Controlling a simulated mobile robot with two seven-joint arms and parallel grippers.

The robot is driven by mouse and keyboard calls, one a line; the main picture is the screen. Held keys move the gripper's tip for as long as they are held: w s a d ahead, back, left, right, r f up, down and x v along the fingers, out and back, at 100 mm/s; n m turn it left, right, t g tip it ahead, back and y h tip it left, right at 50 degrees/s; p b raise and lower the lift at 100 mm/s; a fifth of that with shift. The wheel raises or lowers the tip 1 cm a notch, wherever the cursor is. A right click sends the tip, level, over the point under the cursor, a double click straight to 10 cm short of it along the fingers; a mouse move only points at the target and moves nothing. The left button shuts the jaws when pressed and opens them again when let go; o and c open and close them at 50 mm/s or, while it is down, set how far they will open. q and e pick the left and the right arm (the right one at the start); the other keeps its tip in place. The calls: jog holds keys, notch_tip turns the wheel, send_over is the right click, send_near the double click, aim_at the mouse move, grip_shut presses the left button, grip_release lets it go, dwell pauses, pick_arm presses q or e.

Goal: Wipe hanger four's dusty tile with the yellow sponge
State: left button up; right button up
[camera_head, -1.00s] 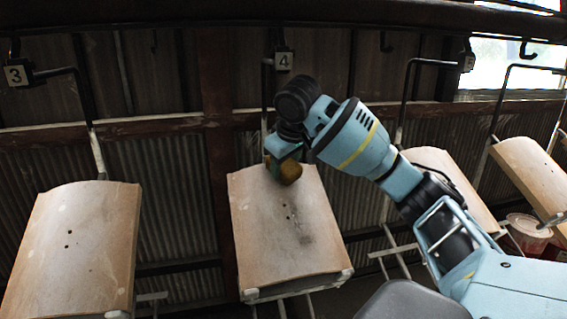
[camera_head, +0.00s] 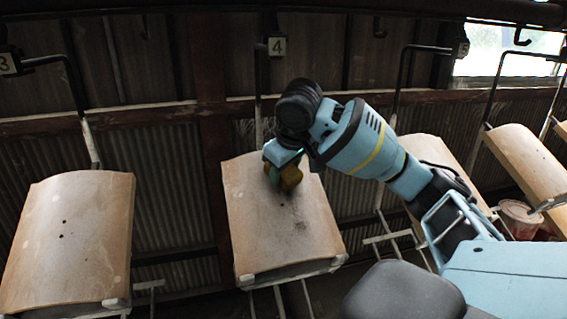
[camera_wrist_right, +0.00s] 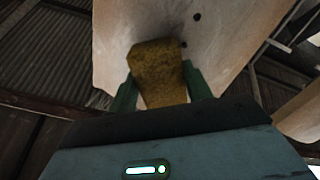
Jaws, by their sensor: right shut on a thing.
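Hanger four's tile (camera_head: 272,232) hangs below the sign marked 4 (camera_head: 277,46) in the head view. It is a curved tan tile with small dark holes and a dark smudge right of its middle. My right gripper (camera_head: 280,170) is shut on the yellow sponge (camera_head: 290,178) at the tile's upper part. In the right wrist view the sponge (camera_wrist_right: 158,72) sits between the green fingers of the gripper (camera_wrist_right: 160,88), over the tile's face (camera_wrist_right: 232,30). A dark smear shows beside the sponge there. I cannot tell whether the sponge touches the tile. My left gripper is not in view.
Another tile (camera_head: 66,240) hangs at the left under the sign marked 3 (camera_head: 8,64). More tiles (camera_head: 528,165) hang at the right on black hooks. A reddish bucket (camera_head: 520,218) stands at the right behind my arm. Thin rails run beneath the tiles.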

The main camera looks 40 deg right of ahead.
aim_at(298, 231)
jog(key=shift+s+a+f, duration=0.4)
jog(key=shift+s+f, duration=0.05)
jog(key=shift+s, duration=0.3)
jog(key=shift+s+a+f, duration=0.4)
jog(key=shift+s+f, duration=0.05)
jog(key=shift+s, duration=0.25)
jog(key=shift+s+a+f, duration=0.4)
jog(key=shift+s+f, duration=0.05)
jog(key=shift+s, duration=0.25)
jog(key=shift+s, duration=0.1)
jog(key=shift+s+a+f, duration=0.4)
jog(key=shift+s, duration=0.3)
jog(key=shift+s+a+f, duration=0.35)
jog(key=shift+s+a, duration=0.05)
jog(key=shift+s, duration=0.3)
jog(key=shift+s+a+f, duration=0.4)
jog(key=shift+s+f, duration=0.1)
jog(key=shift+s, duration=0.2)
jog(key=shift+s+a+f, duration=0.4)
jog(key=shift+s+f, duration=0.1)
jog(key=shift+s, duration=0.2)
jog(key=shift+s+f, duration=0.1)
